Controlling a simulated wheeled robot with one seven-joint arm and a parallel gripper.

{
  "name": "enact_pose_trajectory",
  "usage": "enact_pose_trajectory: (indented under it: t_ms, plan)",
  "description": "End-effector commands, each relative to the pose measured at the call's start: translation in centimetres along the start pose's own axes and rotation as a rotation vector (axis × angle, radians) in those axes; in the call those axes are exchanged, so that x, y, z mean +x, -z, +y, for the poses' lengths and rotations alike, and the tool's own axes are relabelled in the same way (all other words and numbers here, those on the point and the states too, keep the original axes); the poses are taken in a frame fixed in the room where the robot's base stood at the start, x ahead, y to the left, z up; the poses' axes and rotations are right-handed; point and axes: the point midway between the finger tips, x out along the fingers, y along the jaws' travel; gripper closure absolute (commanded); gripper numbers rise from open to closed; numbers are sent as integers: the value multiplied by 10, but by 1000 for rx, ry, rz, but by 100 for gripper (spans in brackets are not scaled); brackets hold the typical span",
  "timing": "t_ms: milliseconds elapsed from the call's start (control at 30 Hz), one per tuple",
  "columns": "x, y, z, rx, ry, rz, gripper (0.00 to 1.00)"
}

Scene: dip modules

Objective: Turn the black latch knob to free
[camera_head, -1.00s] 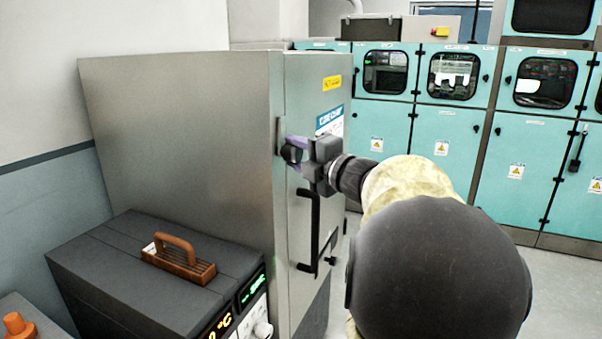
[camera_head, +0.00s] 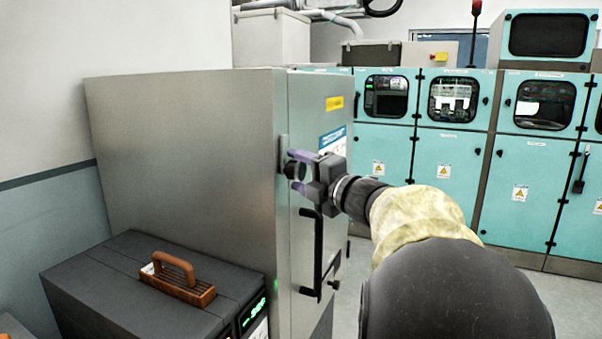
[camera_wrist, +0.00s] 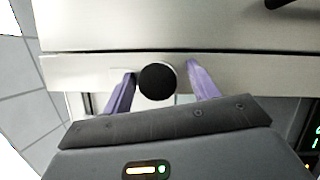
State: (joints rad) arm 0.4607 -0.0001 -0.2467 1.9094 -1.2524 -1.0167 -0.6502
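The black latch knob (camera_head: 293,169) sits on the upper front edge of the grey metal cabinet (camera_head: 190,150). In the wrist view the round knob (camera_wrist: 157,81) lies between the two purple fingers of my gripper (camera_wrist: 160,88). The left finger is close to the knob's edge, and a wider gap shows on the right. In the head view my gripper (camera_head: 298,171) is open, with one finger above the knob and one below it. Whether either finger touches the knob cannot be told.
A black bar handle (camera_head: 318,255) stands out from the cabinet door just below my gripper.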

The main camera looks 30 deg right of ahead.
Motion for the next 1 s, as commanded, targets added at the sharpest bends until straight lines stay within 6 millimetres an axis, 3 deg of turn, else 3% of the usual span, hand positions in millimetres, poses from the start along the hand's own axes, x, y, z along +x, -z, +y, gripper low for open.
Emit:
enact_pose_trajectory:
  t_ms: [233,367,1000]
  plan:
    - [-3,0,2,-1,-3,-1,41]
    - [-14,-1,2,-2,-4,-2,41]
    - [-137,-1,0,0,-1,-4,41]
